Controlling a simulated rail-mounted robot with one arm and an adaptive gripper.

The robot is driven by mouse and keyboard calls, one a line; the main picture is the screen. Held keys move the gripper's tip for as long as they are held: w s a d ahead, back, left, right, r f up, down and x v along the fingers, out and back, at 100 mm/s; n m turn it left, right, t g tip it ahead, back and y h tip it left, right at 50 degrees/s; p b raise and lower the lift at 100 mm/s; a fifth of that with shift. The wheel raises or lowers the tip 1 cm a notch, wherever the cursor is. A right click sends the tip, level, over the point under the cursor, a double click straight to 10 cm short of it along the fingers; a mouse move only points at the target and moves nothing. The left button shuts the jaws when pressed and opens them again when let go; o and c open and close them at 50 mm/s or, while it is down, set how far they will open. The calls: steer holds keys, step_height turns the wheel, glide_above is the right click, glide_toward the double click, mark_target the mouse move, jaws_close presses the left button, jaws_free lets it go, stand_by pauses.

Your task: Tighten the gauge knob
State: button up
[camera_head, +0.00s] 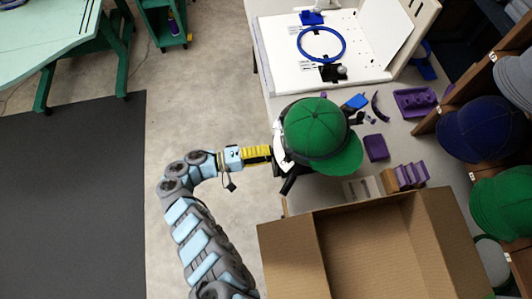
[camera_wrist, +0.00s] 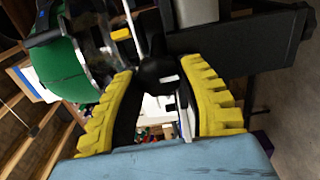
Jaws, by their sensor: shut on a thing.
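A black rounded gauge knob (camera_wrist: 155,73) sits between the yellow ribbed fingers of my gripper (camera_wrist: 160,88) in the wrist view. The fingers are shut on it from both sides. In the head view, my gripper (camera_head: 258,154) reaches in from the left, against the left side of the cap station. A green cap (camera_head: 316,128) sits on that station; it also shows at upper left in the wrist view (camera_wrist: 62,68). I cannot make out the knob in the head view, nor how tight it is.
An open cardboard box (camera_head: 365,245) stands in front of the cap station. Purple blocks (camera_head: 405,176), a purple tray (camera_head: 415,101) and small tools lie to the right. A white board with a blue hoop (camera_head: 321,44) lies behind. Caps fill shelves at right.

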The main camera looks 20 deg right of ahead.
steer(key=o, duration=1.2)
steer(key=shift+d, duration=0.1)
steer(key=shift+n, duration=0.4)
